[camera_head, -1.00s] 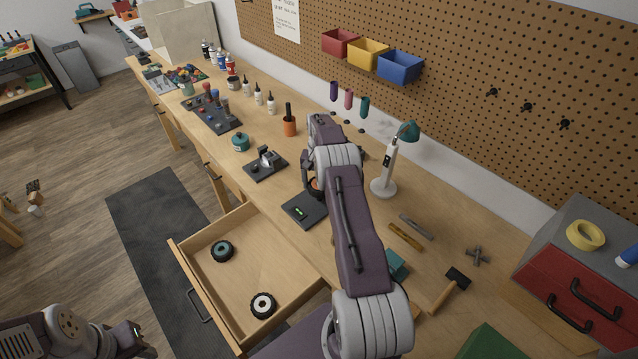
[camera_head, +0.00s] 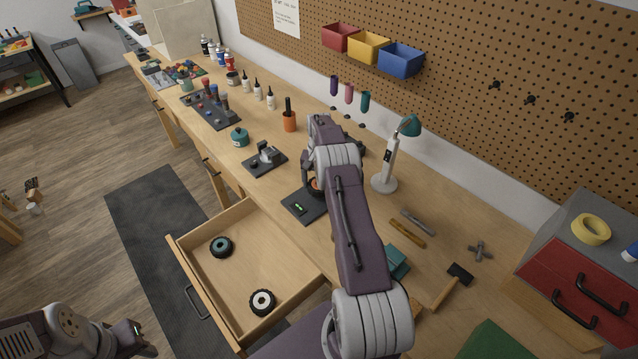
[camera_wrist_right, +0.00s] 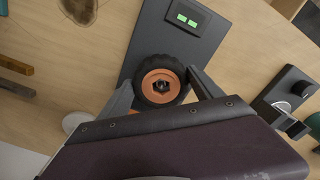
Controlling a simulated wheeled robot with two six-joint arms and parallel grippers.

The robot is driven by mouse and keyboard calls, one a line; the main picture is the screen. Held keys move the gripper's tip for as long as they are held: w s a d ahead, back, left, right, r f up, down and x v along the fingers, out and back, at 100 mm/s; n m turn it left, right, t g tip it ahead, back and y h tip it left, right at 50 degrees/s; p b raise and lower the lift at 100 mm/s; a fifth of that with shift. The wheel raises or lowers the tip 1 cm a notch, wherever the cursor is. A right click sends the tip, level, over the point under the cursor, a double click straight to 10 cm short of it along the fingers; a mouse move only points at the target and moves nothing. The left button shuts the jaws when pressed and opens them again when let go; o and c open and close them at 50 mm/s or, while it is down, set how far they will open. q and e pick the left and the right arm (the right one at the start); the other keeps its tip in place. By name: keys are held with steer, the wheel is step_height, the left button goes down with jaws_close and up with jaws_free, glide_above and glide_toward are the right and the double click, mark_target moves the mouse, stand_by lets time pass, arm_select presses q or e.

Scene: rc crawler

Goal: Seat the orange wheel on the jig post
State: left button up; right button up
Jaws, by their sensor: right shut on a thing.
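The orange wheel (camera_wrist_right: 150,93), a black tyre with an orange hub, is over the dark jig plate in the right wrist view. My right gripper (camera_wrist_right: 163,88) is shut on it, one finger on each side. A dark core shows in the middle of the hub; I cannot tell whether the post is inside it or how low the wheel sits. The jig plate (camera_wrist_right: 150,40) has a lit green display (camera_wrist_right: 188,16). In the head view the jig plate (camera_head: 298,209) lies partly behind my right arm. My left gripper (camera_head: 132,337) is at the lower left, away from the bench.
An open drawer (camera_head: 205,292) holds a teal-hubbed wheel (camera_head: 221,246) and a white-hubbed wheel (camera_head: 262,302). Another dark fixture (camera_head: 265,158) and a lamp (camera_head: 386,183) stand near the jig. A hammer (camera_head: 458,275) and a red toolbox (camera_head: 585,275) are to the right.

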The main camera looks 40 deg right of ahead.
steer(key=shift+f+b, duration=0.4)
steer(key=shift+f, duration=0.2)
steer(key=o, duration=1.6)
steer(key=shift+r, duration=0.15)
step_height(320, 180, up, 9)
steer(key=shift+f+b, duration=0.1)
steer(key=shift+b, duration=0.75)
